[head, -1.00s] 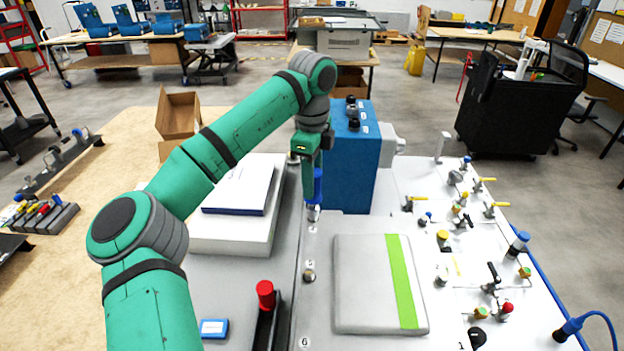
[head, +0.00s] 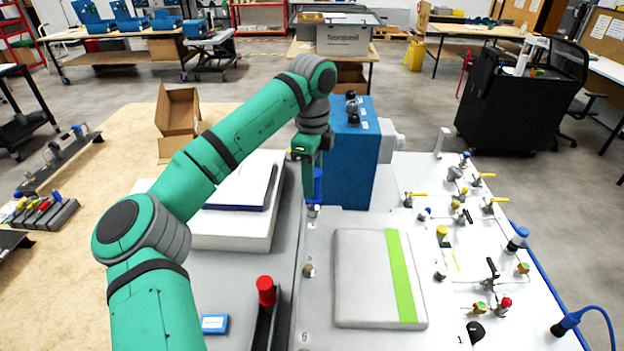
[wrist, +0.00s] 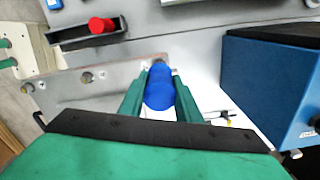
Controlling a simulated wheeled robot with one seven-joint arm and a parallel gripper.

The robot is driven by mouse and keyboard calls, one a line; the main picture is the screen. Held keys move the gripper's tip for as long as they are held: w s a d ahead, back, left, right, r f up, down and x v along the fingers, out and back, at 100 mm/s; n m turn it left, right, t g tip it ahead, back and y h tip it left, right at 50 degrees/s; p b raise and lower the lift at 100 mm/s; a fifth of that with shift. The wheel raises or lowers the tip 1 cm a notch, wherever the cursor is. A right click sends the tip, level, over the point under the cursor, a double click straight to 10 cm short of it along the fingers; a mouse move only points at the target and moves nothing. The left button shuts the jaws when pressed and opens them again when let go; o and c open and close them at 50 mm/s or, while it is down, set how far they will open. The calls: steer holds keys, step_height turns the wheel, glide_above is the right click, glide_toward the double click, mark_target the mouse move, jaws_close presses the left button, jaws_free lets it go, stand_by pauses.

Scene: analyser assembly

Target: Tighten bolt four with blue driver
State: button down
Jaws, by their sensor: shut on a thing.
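My gripper (head: 313,178) is shut on the blue driver (head: 318,187), which hangs point down beside the blue box. In the wrist view the blue driver (wrist: 160,88) sits between the two green fingers. Its tip is at or just above a bolt (head: 313,211) on the grey plate; I cannot tell whether they touch. In the wrist view a metal bolt part (wrist: 159,62) shows just past the driver, partly hidden by it. Another bolt (head: 308,270) stands nearer on the same plate, and the label 6 is at the plate's near end.
A blue box (head: 350,165) stands right behind the driver. A grey case with a green stripe (head: 362,278) lies to the right. A red-capped part (head: 266,291) stands in a dark tray at the front. A white box (head: 232,228) is on the left. Valves and pipes cover the right panel.

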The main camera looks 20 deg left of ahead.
steer(key=c, duration=2)
jaws_free()
jaws_close()
steer(key=m, duration=0.5)
steer(key=shift+d+f, duration=0.1)
steer(key=m, duration=0.8)
steer(key=shift+w+m, duration=0.1)
steer(key=shift+m, duration=0.3)
steer(key=m, duration=0.4)
steer(key=shift+d, duration=0.1)
steer(key=o, duration=0.6)
jaws_free()
steer(key=shift+m, duration=0.3)
steer(key=shift+c, duration=0.2)
